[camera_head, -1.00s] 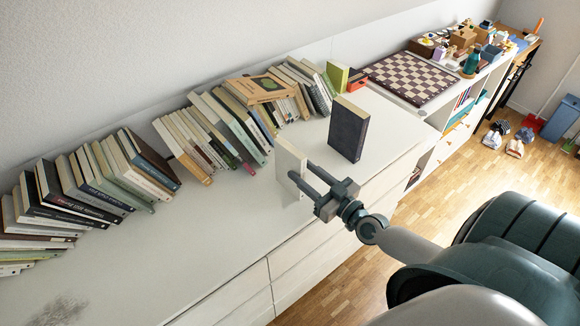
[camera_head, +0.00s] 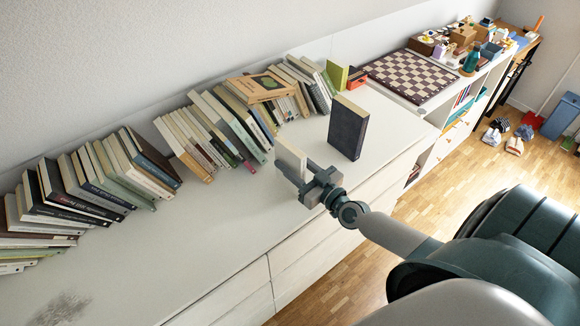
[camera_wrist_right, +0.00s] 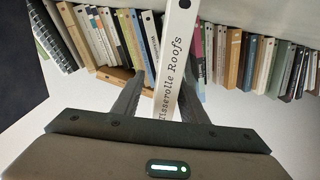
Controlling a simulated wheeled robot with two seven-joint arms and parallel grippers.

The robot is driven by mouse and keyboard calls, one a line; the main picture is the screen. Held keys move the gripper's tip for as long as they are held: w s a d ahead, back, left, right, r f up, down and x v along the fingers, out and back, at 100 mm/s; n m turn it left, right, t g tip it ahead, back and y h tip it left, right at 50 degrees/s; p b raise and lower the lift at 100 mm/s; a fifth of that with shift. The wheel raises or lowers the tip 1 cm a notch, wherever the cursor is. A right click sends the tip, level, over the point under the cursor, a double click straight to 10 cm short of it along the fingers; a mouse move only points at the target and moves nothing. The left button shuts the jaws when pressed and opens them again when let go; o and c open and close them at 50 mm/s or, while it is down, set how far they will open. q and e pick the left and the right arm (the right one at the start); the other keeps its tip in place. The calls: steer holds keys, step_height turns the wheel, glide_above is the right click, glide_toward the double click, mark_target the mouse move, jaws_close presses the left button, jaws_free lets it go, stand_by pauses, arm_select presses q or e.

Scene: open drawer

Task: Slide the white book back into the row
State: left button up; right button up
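The white book (camera_head: 291,154) stands upright on the white cabinet top, apart from the row of books (camera_head: 228,130) along the wall. My right gripper (camera_head: 294,170) is at the book, with its fingers on either side and hiding the book's lower part. My left gripper is not in view.
A dark upright book (camera_head: 348,128) stands just right of the white book. A chessboard (camera_head: 410,76) lies farther back on the right. Leaning books (camera_head: 90,185) fill the left of the row.

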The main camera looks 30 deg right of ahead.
mark_target(281, 156)
steer(key=shift+w+a+f, duration=0.1)
steer(key=shift+w+a, duration=0.15)
steer(key=shift+w, duration=0.75)
steer(key=shift+w+a, duration=0.25)
steer(key=shift+w, duration=0.7)
steer(key=shift+c, duration=0.3)
jaws_close()
